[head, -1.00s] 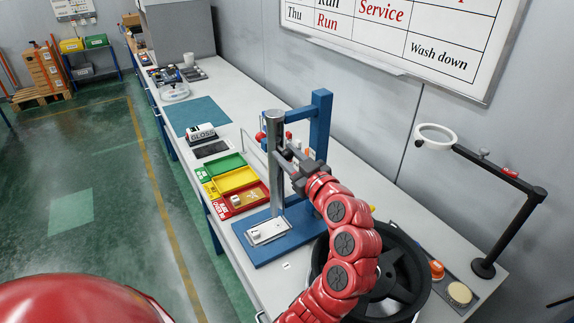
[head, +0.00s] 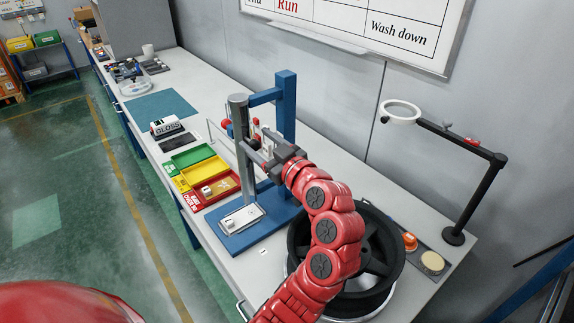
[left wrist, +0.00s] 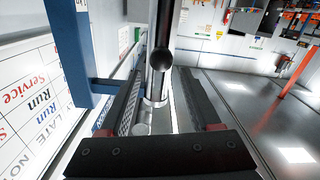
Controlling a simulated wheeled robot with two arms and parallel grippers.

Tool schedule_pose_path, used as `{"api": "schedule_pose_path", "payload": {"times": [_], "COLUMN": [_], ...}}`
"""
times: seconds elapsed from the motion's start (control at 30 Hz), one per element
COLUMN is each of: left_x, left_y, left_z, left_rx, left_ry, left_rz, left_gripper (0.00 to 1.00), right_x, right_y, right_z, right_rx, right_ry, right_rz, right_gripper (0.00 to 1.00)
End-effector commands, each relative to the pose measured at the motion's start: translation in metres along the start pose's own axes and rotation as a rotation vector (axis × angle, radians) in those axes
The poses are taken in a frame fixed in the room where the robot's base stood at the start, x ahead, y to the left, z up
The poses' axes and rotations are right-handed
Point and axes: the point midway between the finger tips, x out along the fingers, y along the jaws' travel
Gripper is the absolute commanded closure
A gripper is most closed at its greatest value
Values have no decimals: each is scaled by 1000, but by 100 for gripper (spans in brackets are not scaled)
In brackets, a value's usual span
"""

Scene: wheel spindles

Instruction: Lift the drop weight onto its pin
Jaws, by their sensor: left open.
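The drop tester has a blue stand (head: 287,108) on the bench. A grey upright tube (head: 238,106) stands in front of its column, above a small light panel (head: 241,219) on the blue base. My left gripper (head: 262,162) is open at the tube's lower half, coming from the right. In the left wrist view, its fingers (left wrist: 158,88) lie on either side of a shiny metal cylinder (left wrist: 155,90). A dark round end (left wrist: 160,60) shows just above the cylinder. I cannot clearly tell the drop weight from the tube, or make out its pin. My right gripper is not in view.
Green, yellow and red trays (head: 205,174) lie left of the stand. A black wheel (head: 378,255) sits close on the right, beside my left forearm. A ring lamp (head: 400,111) stands farther right. A teal mat (head: 163,106) lies farther back.

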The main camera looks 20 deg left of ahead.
Motion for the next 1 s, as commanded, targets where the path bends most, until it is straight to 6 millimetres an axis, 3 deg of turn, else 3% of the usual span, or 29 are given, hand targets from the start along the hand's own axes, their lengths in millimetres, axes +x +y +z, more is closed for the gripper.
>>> {"api": "schedule_pose_path", "payload": {"times": [0.3,0.5,0.7,1.0], "left_x": [-85,-126,-146,-150], "left_y": [2,0,1,0], "left_z": [6,4,1,0], "left_rx": [0,-3,-2,-1], "left_ry": [-1,0,1,0], "left_rz": [10,6,6,3], "left_gripper": [36,36,36,36], "right_x": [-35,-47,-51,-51], "right_y": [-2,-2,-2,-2], "right_z": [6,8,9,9], "right_rx": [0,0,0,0], "right_ry": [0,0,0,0], "right_rz": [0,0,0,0], "right_gripper": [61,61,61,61]}}
